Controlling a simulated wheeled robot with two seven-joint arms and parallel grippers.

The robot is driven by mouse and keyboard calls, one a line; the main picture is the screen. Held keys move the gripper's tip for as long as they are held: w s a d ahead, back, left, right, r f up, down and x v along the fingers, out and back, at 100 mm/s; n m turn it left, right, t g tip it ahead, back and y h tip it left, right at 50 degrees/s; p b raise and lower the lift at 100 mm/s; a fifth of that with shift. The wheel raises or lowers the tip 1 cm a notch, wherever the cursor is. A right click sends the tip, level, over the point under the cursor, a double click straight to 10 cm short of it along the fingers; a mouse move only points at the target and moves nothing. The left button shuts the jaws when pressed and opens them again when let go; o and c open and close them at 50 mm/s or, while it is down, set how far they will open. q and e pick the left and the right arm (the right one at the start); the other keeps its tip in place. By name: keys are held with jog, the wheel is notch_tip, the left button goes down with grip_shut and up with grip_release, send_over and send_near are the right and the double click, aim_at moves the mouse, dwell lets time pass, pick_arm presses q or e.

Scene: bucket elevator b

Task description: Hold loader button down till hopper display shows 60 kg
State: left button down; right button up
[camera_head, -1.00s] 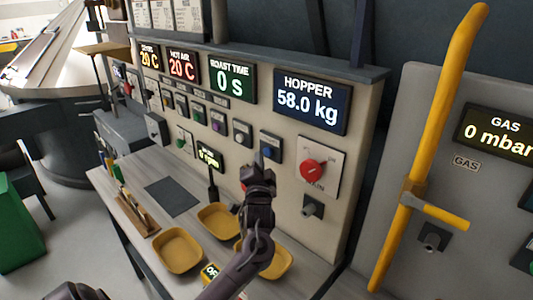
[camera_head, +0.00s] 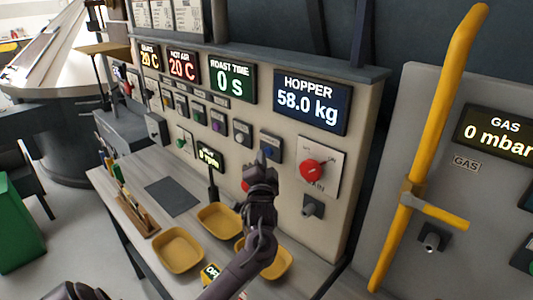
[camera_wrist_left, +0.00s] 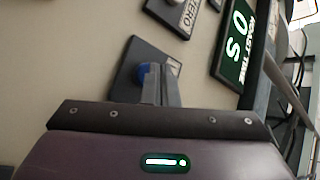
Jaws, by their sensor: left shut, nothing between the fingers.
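The hopper display (camera_head: 311,103) on the panel reads 58.0 kg. A blue button (camera_wrist_left: 143,73) on a dark square plate shows in the wrist view; its label is mostly hidden. The same plate shows in the head view (camera_head: 272,146). My left gripper (camera_head: 262,156) is shut and empty, pointing up at this plate. In the wrist view its fingertips (camera_wrist_left: 160,72) overlap the right side of the blue button. I cannot tell whether they touch or press it. My right gripper is not in view.
A red rotary knob (camera_head: 313,168) sits right of the button plate. Yellow trays (camera_head: 178,250) stand on the bench below my arm. A yellow pipe (camera_head: 440,110) runs along the gas panel at the right. Other buttons line the panel to the left.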

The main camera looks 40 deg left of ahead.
pick_arm(q)
jog(key=shift+w, duration=0.45)
dwell(0.3)
jog(key=shift+s, duration=0.15)
dwell(6.8)
jog(key=shift+s+p, duration=0.5)
jog(key=shift+s, duration=0.2)
